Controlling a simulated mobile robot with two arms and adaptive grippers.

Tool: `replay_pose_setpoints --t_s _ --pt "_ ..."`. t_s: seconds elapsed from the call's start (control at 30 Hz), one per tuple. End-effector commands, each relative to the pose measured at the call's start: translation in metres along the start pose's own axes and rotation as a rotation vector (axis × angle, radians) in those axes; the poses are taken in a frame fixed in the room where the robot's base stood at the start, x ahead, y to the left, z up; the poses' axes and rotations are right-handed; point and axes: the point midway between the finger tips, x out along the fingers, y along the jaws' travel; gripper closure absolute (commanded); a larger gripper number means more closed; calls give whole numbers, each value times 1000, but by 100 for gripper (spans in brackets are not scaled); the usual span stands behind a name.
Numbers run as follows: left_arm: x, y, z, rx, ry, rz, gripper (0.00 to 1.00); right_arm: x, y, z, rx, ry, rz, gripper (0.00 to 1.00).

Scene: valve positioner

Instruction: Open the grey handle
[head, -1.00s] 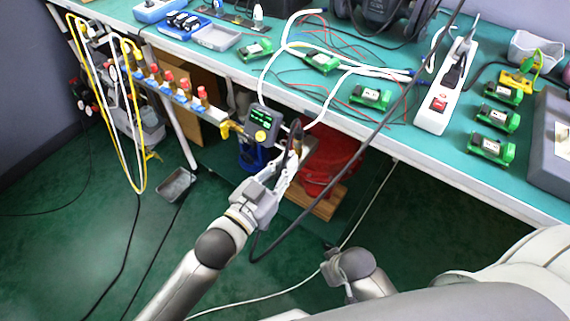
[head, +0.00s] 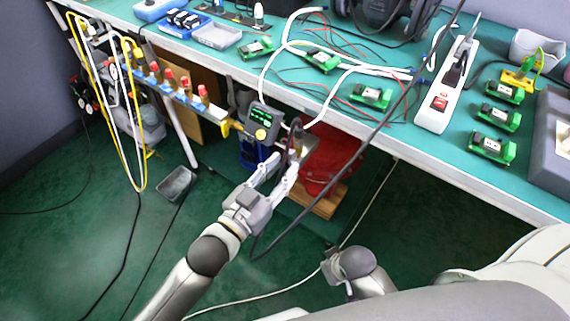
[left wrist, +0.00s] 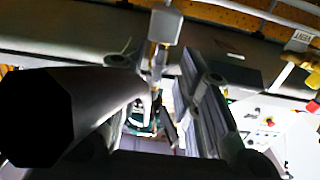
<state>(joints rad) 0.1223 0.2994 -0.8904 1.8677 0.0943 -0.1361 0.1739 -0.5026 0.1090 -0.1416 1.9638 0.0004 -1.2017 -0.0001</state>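The valve positioner (head: 264,122), a dark box with a green-lit display and a yellow knob, is mounted at the bench's front edge. My left gripper (head: 284,161) is just below and right of it, its two fingers spread apart with a visible gap. Metal fittings (head: 296,146) show just beyond the fingertips; I cannot clearly make out the grey handle there. In the left wrist view a grey block (left wrist: 165,26) on a thin brassy stem appears beyond the gap between the fingers. Contact cannot be told. My right gripper (head: 335,266) seems to show partly, low in the head view; its fingers are unclear.
A black cable (head: 345,178) runs across close to my left gripper. A manifold with red-capped valves (head: 185,88) and yellow and white hoses is to the left. A red container (head: 330,163) is under the bench. The green bench top (head: 340,107) carries wires, green modules and a power strip (head: 442,95).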

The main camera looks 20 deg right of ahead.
Motion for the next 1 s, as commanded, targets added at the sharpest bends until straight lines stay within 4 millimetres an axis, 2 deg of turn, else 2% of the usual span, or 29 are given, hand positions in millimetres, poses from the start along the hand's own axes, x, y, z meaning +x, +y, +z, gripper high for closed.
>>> replay_pose_setpoints --t_s 0.2,0.43,0.63,1.0 --pt "-49 0 2 0 -4 1 70 0 0 0 0 -1 0 100" --pt "-88 0 1 1 -3 0 70 0 0 0 0 -1 0 100" --pt "-99 0 0 1 0 1 70 0 0 0 0 -1 0 100" --pt "-99 0 0 1 0 1 70 0 0 0 0 0 0 100"
